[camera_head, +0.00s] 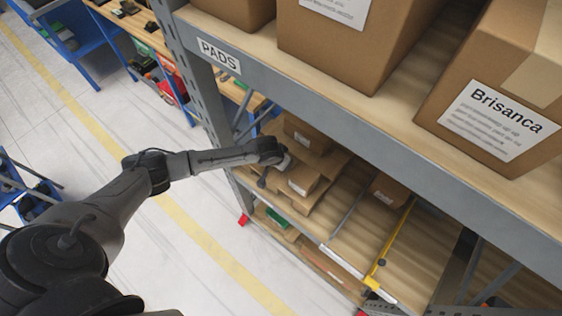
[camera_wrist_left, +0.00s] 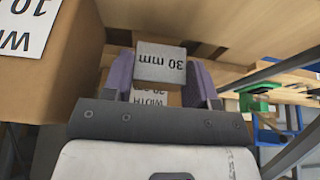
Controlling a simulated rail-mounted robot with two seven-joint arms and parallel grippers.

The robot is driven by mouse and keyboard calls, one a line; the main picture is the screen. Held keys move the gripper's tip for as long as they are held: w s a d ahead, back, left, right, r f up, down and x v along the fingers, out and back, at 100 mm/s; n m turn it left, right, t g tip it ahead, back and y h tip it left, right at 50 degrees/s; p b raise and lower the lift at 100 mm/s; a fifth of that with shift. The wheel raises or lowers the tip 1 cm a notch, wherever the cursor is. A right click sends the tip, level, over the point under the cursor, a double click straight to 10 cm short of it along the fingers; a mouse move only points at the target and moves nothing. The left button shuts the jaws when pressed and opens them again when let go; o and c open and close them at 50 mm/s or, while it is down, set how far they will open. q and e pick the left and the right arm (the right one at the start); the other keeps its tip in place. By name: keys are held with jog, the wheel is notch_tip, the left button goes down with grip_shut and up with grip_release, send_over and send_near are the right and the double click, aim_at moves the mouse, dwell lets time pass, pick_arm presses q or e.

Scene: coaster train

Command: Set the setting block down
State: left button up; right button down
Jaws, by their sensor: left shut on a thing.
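The setting block (camera_wrist_left: 161,66) is a small grey block marked "30 mm". In the left wrist view it sits between the purple fingers of my left gripper (camera_wrist_left: 162,80), which is shut on it. In the head view my left arm reaches in from the left, and my left gripper (camera_head: 283,166) is at the left end of the middle shelf, beside small cardboard boxes. The block cannot be made out there. Whether it touches a surface below is not clear. My right gripper is not in view.
Small boxes (camera_head: 303,179) crowd the gripper. A grey divider (camera_head: 350,206) and a yellow bar (camera_head: 397,238) cross the shelf, with another box (camera_head: 384,190) between them. The upper shelf beam (camera_head: 370,125) overhangs. A large box (camera_wrist_left: 55,85) stands close at left in the wrist view.

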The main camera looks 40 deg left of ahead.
pick_arm(q)
jog(key=shift+f, duration=0.8)
jog(key=shift+f, duration=0.15)
jog(key=o, duration=1.3)
